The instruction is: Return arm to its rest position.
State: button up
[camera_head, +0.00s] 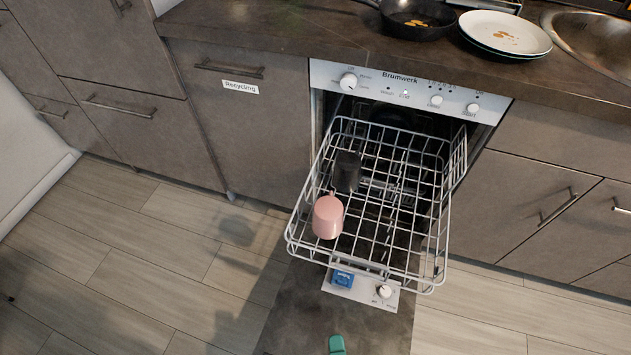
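My gripper does not show clearly in the head view. A small teal piece (337,345) rises at the bottom edge, in front of the dark open dishwasher door (305,310). It is cut off by the frame, and I cannot tell what it belongs to. No arm links can be made out with certainty.
The dishwasher's wire rack (430,270) is pulled out over its lowered door. A pink cup (328,215) and a dark item (347,172) are in its left part. A pan (415,18) and plates (505,33) sit on the counter. Floor on the left (130,260) is clear.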

jog(key=w+a+n+g+y, duration=0.2)
jog(key=w+n+g+y, duration=0.3)
jog(key=w+n, duration=0.25)
jog(key=d+f+n+g+h, duration=0.2)
jog(key=d+n+g, duration=0.3)
jog(key=d, duration=0.1)
jog(key=s+d+r+n+g+h, duration=0.1)
jog(key=s+d+g+h, duration=0.3)
jog(key=d, duration=0.5)
jog(key=s+d+r+n+g+h, duration=0.15)
jog(key=s+d+g, duration=0.25)
jog(key=s+d, duration=0.4)
notch_tip(320, 180, up, 19)
jog(key=d+p, duration=0.2)
jog(key=p, duration=1.6)
jog(key=shift+w+f+g, duration=0.15)
jog(key=shift+g, duration=0.15)
jog(key=shift+w, duration=0.1)
